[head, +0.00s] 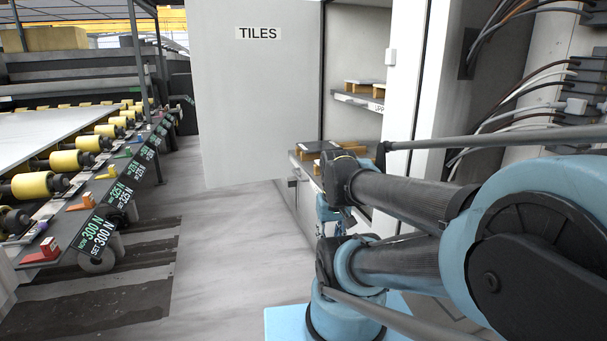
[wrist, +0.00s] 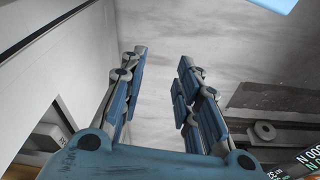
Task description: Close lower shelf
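The lower shelf (head: 303,170) is in the open cabinet, right of centre in the head view. It appears pulled out past the upper shelf, with dark tiles on wooden supports (head: 318,148) on it. My arm hides much of its right side. My gripper is mostly hidden behind my arm in the head view. In the wrist view my gripper (wrist: 162,56) is open, with its two blue fingers apart and nothing between them. Pale floor shows beyond them. I cannot tell whether a finger touches the shelf.
The upper shelf (head: 358,101) holds tiles on wooden blocks. The cabinet door marked TILES (head: 255,95) stands open. A roller conveyor (head: 75,158) with yellow rollers is on the left. Cables (head: 520,95) hang at the right. Grey floor (head: 225,240) between conveyor and cabinet is clear.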

